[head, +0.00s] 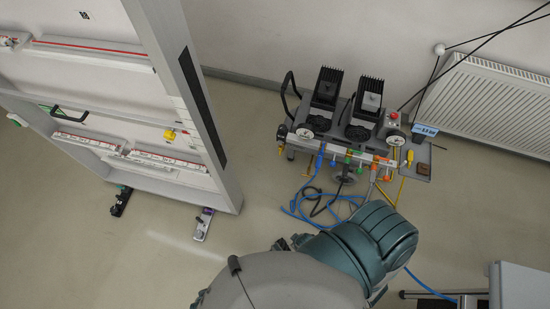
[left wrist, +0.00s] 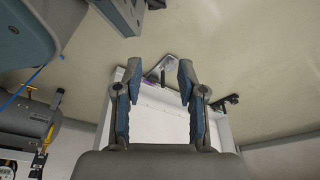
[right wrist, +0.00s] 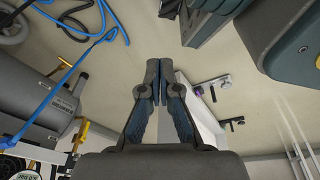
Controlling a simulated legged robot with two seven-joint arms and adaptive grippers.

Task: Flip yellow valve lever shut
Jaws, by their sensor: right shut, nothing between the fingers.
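In the head view, a wheeled compressor (head: 350,150) stands on the floor with a row of coloured valves and fittings along its front. A yellow lever-like part (head: 410,157) shows at its right end, and a thin yellow bar (head: 400,191) hangs below. I cannot tell which is the valve lever or how it is turned. A yellow part shows at the compressor in the left wrist view (left wrist: 48,138) and right wrist view (right wrist: 80,137). My left gripper (left wrist: 159,72) is open and empty. My right gripper (right wrist: 158,68) is shut and empty. Both are apart from the compressor.
A large white lightbox frame (head: 205,110) leans at the left, with a small yellow part (head: 169,134) on it. Blue hoses (head: 310,203) lie looped on the floor before the compressor. A radiator (head: 500,105) is on the right wall. Floor between frame and compressor is clear.

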